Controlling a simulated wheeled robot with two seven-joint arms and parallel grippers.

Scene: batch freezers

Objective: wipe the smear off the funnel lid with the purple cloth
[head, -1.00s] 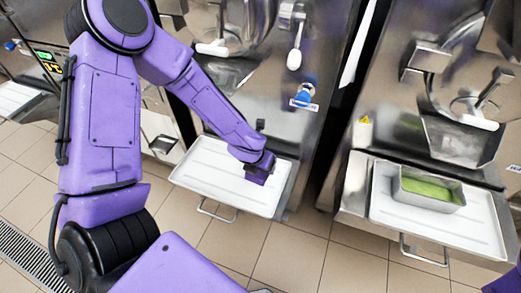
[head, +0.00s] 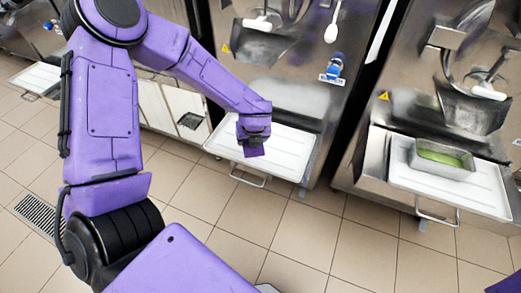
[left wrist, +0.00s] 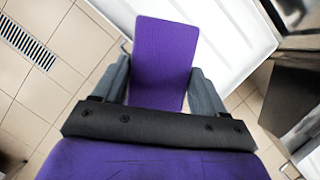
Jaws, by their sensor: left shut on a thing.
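My left gripper (head: 254,135) is shut on the purple cloth (head: 254,148), above the white tray in front of the middle machine. In the left wrist view, the cloth (left wrist: 163,62) is a flat purple rectangle between the two grey fingers of the left gripper (left wrist: 160,88). It hangs over the edge of the tray and the tiled floor. I cannot make out the funnel lid or a smear in either view. My right gripper is not in view.
The white tray (head: 290,150) has a front handle (head: 247,178). At right, another white tray (head: 470,194) holds a metal pan (head: 453,169) with green contents. Steel machines stand behind both. The tiled floor (head: 290,235) in front is clear.

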